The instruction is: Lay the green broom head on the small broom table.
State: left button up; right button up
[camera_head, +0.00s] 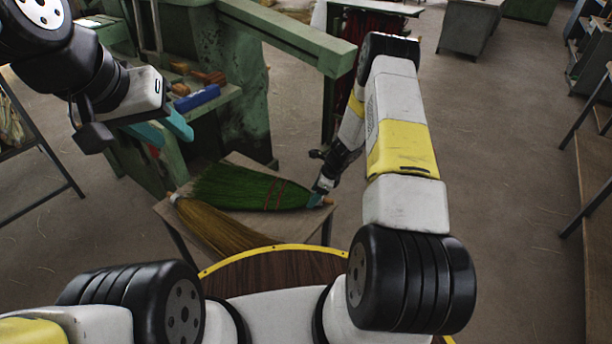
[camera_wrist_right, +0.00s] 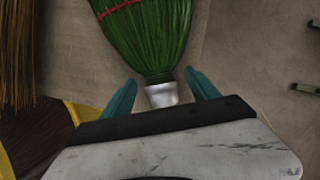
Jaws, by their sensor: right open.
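The green broom head (camera_head: 245,188), with red stitching bands, lies flat on the small broom table (camera_head: 292,226), bristles fanned to the left. Its pale metal collar (camera_wrist_right: 162,95) points to the right edge of the table in the head view. My right gripper (camera_head: 320,192) is at that collar. In the right wrist view, the teal fingers of my right gripper (camera_wrist_right: 160,92) stand apart on either side of the collar, with gaps visible. My left gripper (camera_head: 165,130) is open and empty, raised over the green machine's bench, left of the table.
A straw-coloured broom head (camera_head: 220,228) lies on the same table, in front of the green one. A green machine (camera_head: 235,85) stands behind, with a blue block (camera_head: 197,98) and brown blocks on its shelf. The floor to the right is open.

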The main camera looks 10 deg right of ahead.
jog(key=v, duration=1.1)
jog(key=s+a+r+n, duration=0.2)
jog(key=r+n, duration=0.1)
jog(key=r, duration=0.6)
jog(key=s+a+r+n+t, duration=0.15)
jog(key=r+n, duration=0.25)
jog(key=r, duration=0.4)
jog(key=s+a+r+n, duration=0.2)
jog(key=r+n, duration=0.1)
jog(key=r, duration=0.6)
jog(key=s+r+n+t+h, duration=0.1)
jog(key=s+r+n, duration=0.5)
jog(key=s, duration=0.5)
jog(key=s+r+n+t+h, duration=0.1)
jog(key=s+r+n, duration=0.6)
jog(key=s, duration=0.5)
jog(key=shift+r+t, duration=0.35)
jog(key=shift+r, duration=0.05)
